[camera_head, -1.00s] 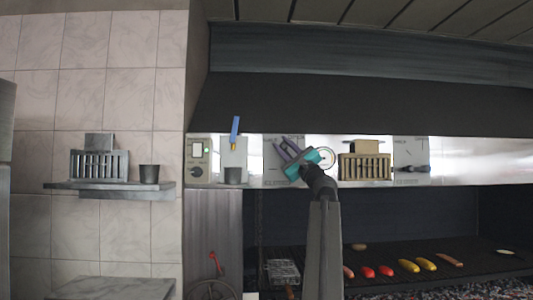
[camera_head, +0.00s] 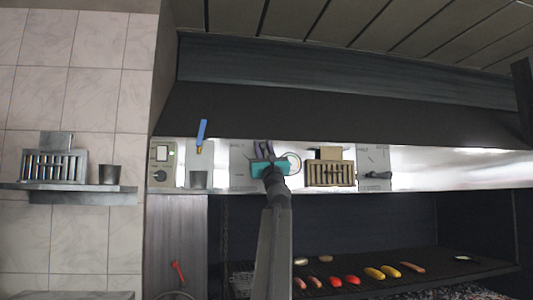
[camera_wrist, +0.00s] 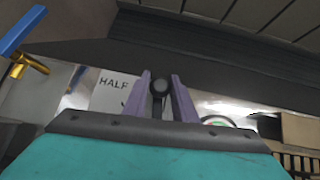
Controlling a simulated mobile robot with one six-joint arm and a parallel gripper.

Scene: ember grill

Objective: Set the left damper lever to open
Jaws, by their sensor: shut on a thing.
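The left damper panel (camera_head: 240,172) is a grey plate on the bright wall strip under the hood. The word HALF shows on the plate (camera_wrist: 112,88) in the wrist view. My gripper (camera_head: 263,147) is in front of the panel's right part, fingers upward. In the wrist view its purple fingers (camera_wrist: 160,82) are shut on the dark round knob of the left damper lever (camera_wrist: 159,87), which points up. My teal gripper body hides the lever's lower part and pivot. The OPEN mark cannot be made out.
A round gauge (camera_head: 294,163), a slotted tan box (camera_head: 330,174) and another damper lever (camera_head: 378,175) are to the right. Sausages and peppers lie on the grill below.

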